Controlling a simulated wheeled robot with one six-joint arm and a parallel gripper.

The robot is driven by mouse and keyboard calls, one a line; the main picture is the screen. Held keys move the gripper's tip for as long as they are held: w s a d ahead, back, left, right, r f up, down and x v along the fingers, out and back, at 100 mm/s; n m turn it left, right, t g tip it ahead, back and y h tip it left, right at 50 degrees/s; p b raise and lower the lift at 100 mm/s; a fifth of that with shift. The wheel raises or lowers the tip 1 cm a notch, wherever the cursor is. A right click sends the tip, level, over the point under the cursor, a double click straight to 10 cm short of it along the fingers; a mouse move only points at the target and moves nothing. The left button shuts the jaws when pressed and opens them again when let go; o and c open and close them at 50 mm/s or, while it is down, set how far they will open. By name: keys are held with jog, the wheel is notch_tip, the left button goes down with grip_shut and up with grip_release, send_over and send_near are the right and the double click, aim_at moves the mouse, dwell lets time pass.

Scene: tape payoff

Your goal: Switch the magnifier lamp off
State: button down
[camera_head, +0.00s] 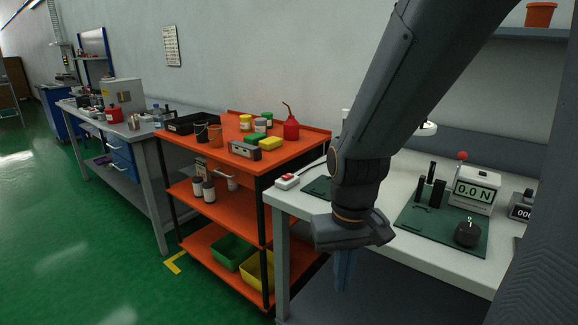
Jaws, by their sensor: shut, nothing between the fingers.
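My gripper (343,284) hangs with its fingers pointing down in front of the white bench's front edge. The fingers look closed together with nothing between them. A white rounded head (428,129), which looks like part of the magnifier lamp, shows just right of my arm. My arm hides most of the lamp, and I cannot tell whether it is lit. A small white box with a red top (288,181), which looks like a switch, sits at the bench's left corner, above and left of my gripper in the picture and apart from it.
The white bench (400,264) holds a green mat (417,236) with black posts, a display reading 0.0 N (476,190) and a dark round object (467,234). An orange cart (290,150) with bottles and bins stands to the left. Green floor (80,250) is open farther left.

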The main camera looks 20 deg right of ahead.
jog(key=w+r+n+p, duration=0.3)
jog(key=w+r, duration=0.4)
jog(key=w, duration=0.4)
jog(key=w+r+n+t+y+p, duration=0.1)
jog(key=w+r+n+p, duration=0.1)
jog(key=w+r+p, duration=0.3)
jog(key=w+r+n+t+y+p, duration=0.1)
jog(key=w+r+n+p, duration=0.2)
jog(key=w+r, duration=0.7)
jog(key=w+p, duration=0.1)
jog(key=w, duration=0.5)
jog(key=shift+w+d+r+n+p, duration=0.2)
jog(key=shift+w+d+n+p, duration=0.1)
jog(key=shift+w+d, duration=0.1)
jog(key=p, duration=0.5)
send_over(283, 177)
jog(key=d, duration=0.1)
jog(key=f, duration=1.2)
jog(key=shift+s, duration=0.4)
jog(key=shift+x, duration=0.8)
jog(key=shift+s, duration=0.15)
jog(key=shift+d, duration=0.1)
